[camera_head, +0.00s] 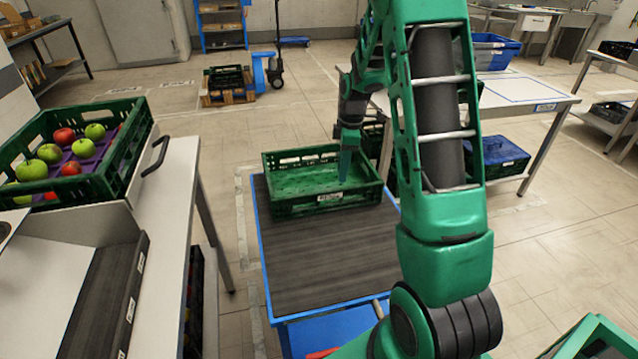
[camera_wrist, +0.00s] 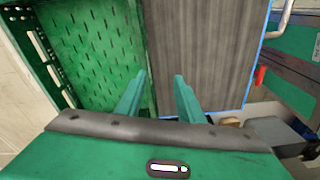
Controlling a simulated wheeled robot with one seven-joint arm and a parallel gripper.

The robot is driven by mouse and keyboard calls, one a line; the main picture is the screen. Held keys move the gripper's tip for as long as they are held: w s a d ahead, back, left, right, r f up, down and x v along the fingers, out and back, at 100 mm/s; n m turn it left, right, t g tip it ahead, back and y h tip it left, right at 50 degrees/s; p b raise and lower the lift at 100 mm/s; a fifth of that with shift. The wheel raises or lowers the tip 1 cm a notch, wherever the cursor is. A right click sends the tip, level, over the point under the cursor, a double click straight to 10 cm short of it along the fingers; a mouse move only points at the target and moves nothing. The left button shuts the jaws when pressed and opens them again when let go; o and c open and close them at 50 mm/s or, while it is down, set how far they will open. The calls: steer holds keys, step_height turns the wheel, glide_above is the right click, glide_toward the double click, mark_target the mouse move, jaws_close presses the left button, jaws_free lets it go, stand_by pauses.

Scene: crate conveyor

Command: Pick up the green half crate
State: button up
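The green half crate (camera_head: 295,207) looks empty and sits at the far end of the dark conveyor belt (camera_head: 325,250). In the wrist view the crate (camera_wrist: 92,50) fills the upper left, with the belt (camera_wrist: 205,50) to its right. My gripper (camera_head: 346,172) points down over the crate's near side, right of its middle. In the wrist view my gripper (camera_wrist: 161,76) is open. The crate's wall next to the belt runs up between the two fingers, one on the crate side and one on the belt side. I cannot tell whether the fingers touch it.
A green crate of red and green apples (camera_head: 98,185) stands on the left bench. A dark crate (camera_head: 228,80) rests on a pallet farther back. Open floor lies left of the conveyor.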

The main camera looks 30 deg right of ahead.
mark_target(333, 189)
steer(key=w+f+n, duration=0.1)
steer(key=w+f, duration=0.1)
steer(key=f, duration=0.1)
steer(key=w+f+n, duration=0.1)
steer(key=f, duration=0.1)
steer(key=shift+w+d+n, duration=0.2)
steer(key=shift+w+n, duration=0.1)
steer(key=shift+w, duration=0.05)
steer(key=shift+w+f, duration=0.15)
steer(key=shift+f, duration=0.15)
steer(key=f, duration=0.5)
steer(key=shift+w+a, duration=0.15)
steer(key=shift+a, duration=0.25)
steer(key=shift+a+f, duration=0.2)
steer(key=shift+f, duration=0.7)
steer(key=shift+a+f, duration=0.15)
steer(key=shift+f, duration=0.8)
steer(key=shift+a+f, duration=0.2)
steer(key=shift+f, duration=0.7)
jaws_close()
steer(key=shift+r, duration=0.1)
